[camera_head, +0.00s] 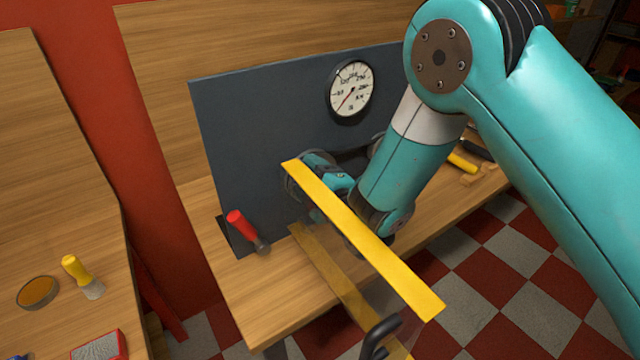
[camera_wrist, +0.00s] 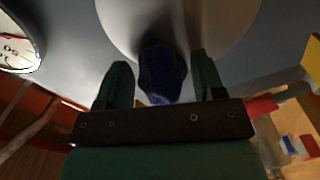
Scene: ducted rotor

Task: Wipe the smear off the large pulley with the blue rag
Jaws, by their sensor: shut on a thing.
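My gripper (camera_wrist: 161,68) shows in the wrist view with its two dark green fingers shut on the blue rag (camera_wrist: 164,84). The rag bunches out between the fingertips and lies up against the large pulley (camera_wrist: 226,22), a pale round disc at the top of the view. A dark patch on the disc beyond the rag may be smear or shadow; I cannot tell which. In the head view my gripper is by the panel's lower left part, mostly hidden behind a yellow bar, and the rag cannot be made out there.
A yellow bar (camera_head: 365,238) crosses in front of my wrist. A round gauge (camera_head: 351,88) sits on the dark upright panel (camera_head: 260,120). A yellow-handled brush (camera_head: 80,275) is on the left bench.

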